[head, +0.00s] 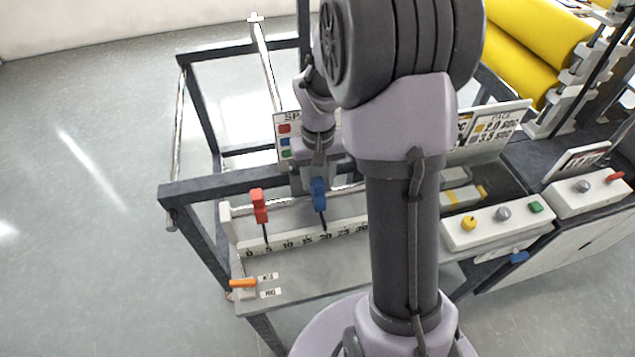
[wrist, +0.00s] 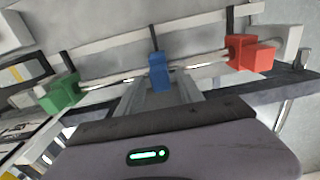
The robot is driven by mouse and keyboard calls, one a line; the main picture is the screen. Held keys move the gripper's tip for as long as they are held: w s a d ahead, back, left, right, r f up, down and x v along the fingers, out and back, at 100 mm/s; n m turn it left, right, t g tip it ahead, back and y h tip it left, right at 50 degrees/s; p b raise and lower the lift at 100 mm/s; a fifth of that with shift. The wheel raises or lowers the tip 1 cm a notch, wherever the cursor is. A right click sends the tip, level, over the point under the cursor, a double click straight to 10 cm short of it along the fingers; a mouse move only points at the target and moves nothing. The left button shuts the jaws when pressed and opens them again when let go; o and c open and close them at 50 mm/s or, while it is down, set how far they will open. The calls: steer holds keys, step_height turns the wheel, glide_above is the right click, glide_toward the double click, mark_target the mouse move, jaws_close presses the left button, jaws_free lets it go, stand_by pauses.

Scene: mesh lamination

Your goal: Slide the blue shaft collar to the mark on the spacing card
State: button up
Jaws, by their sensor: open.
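The blue shaft collar (head: 319,193) sits on a rail between the red collar (head: 259,205) and the green collar (wrist: 60,93), which my arm hides in the head view. Its dark pointer hangs down near the 20 on the scale (head: 285,246). My gripper (head: 316,178) is open, right behind the blue collar. In the wrist view the blue collar (wrist: 158,72) shows at the fingertips (wrist: 162,88); whether they touch it I cannot tell. The spacing card (head: 284,128) stands behind, with colour squares in view and its values hidden by my arm.
An orange lever (head: 243,283) sits at the bench's front left. To the right is a white control box (head: 497,227) with several knobs, and yellow rollers (head: 535,45) stand farther back. A dark frame bar (head: 220,187) runs behind the rail.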

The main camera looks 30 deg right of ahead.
steer(key=shift+f, duration=0.2)
jaws_close()
stand_by(1.3)
